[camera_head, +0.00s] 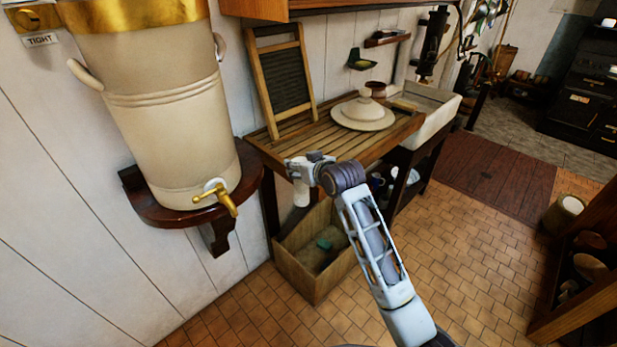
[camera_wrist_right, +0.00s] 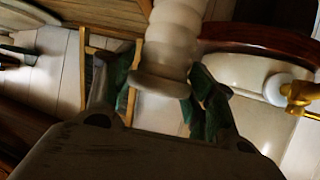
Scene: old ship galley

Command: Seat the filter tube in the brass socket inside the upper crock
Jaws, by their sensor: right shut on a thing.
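The filter tube (camera_head: 301,194) is off-white. It hangs below my right gripper (camera_head: 305,168), in front of the wooden counter. In the right wrist view the ribbed tube (camera_wrist_right: 170,40) stands between the two green-padded fingers, which are shut on it near its wider flanged end. The tall beige crock (camera_head: 165,110) with a brass band (camera_head: 140,12) stands to the left of the gripper, well apart from the tube. The crock's top is cut off by the picture edge. Its inside and the brass socket are hidden. My left gripper is out of view.
The crock stands on a dark wooden wall shelf (camera_head: 145,208), its brass tap (camera_head: 222,197) sticking out. The slatted counter (camera_head: 335,150) holds a washboard (camera_head: 283,80) and a stoneware lid (camera_head: 363,112). A wooden crate (camera_head: 312,285) is on the floor below. Open tiled floor lies right.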

